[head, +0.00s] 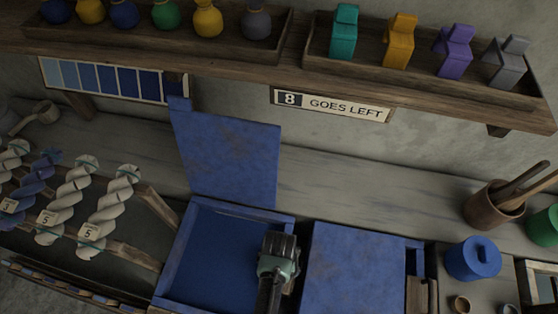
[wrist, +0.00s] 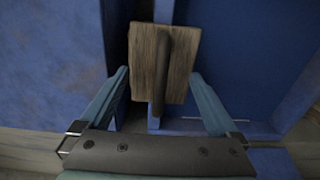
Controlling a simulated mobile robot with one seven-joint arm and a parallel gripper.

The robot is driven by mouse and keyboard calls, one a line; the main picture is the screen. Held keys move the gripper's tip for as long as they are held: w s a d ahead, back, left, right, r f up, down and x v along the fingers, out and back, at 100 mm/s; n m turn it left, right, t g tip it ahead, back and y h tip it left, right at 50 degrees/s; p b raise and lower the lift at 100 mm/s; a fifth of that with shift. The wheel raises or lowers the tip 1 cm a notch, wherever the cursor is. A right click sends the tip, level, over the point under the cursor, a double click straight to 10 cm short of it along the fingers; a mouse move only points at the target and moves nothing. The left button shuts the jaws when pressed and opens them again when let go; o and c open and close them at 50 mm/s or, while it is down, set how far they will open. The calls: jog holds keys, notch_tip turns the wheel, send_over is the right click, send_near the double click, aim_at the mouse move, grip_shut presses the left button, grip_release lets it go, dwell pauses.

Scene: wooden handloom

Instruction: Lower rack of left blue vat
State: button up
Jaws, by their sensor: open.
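The left blue vat (head: 172,270) stands open in the head view, its blue lid (head: 230,155) raised at the back. Dark blue fills its inside. My gripper (head: 280,245) is over the vat's right side. In the wrist view my gripper (wrist: 160,74) is open, with one teal finger on each side of a wooden block (wrist: 143,60) that has a dark upright bar (wrist: 161,75). The fingers look apart from the block. Whether this block belongs to the rack I cannot tell. In the head view my gripper hides this spot, and no rack shows clearly.
A second blue vat with its lid shut (head: 350,270) stands close on the right, with a wooden piece (head: 420,295) at its side. Twisted skeins (head: 108,212) hang at the left. A blue pot (head: 473,260) stands right. A shelf (head: 230,62) runs above, with a "GOES LEFT" sign (head: 330,104).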

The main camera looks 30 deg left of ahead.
notch_tip(320, 180, up, 7)
jog(key=p, duration=0.7)
jog(key=shift+r, duration=0.1)
dwell(0.5)
